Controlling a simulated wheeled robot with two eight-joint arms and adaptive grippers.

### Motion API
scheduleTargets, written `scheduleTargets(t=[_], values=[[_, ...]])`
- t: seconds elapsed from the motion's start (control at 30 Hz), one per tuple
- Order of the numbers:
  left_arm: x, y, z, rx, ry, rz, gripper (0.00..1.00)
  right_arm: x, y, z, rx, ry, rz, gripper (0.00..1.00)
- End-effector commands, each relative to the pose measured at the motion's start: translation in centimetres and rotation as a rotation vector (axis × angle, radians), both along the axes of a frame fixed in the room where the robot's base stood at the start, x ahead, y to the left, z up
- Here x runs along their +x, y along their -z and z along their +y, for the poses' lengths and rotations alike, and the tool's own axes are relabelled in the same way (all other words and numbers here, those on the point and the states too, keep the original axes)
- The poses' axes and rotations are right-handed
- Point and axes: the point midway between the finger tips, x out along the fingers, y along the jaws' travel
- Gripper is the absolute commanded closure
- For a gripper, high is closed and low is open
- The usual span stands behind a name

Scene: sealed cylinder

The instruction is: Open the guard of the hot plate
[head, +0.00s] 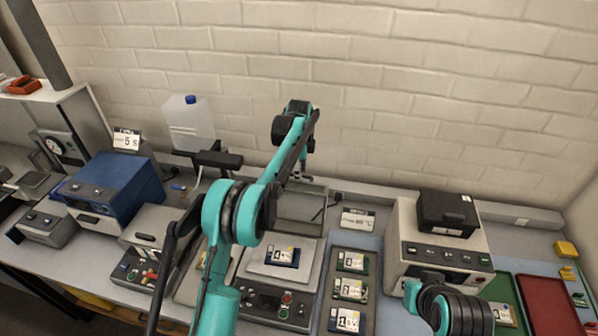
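The hot plate (300,254) stands at the middle of the bench, a pale flat top with a labelled circuit board (282,257) on it. Its dark front panel (262,301) has red and green buttons. A see-through framed panel (300,206), which looks like the guard, stands up at the back of the plate. My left arm reaches up across the plate's left side. My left gripper (301,176) hangs just above the panel's top edge; it is small and partly hidden, so I cannot tell its opening or contact. My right arm is at the lower right, its gripper out of view.
A tray of several labelled boards (350,289) lies right of the plate. Beyond it stand a beige device with a black box (447,212) on top, and green and red trays (548,304). A blue device (112,190) and white canister (189,124) are at left. A brick wall closes the back.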

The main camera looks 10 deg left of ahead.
Motion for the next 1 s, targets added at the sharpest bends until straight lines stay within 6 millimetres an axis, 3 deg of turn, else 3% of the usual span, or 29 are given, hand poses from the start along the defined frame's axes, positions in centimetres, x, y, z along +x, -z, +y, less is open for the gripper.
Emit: scheduleTargets(t=[1.0], values=[[0.37,-0.75,0.18,0.002,-0.001,-0.016,0.68,-0.03,-0.19,0.0,0.0,0.0,0.0,1.0]])
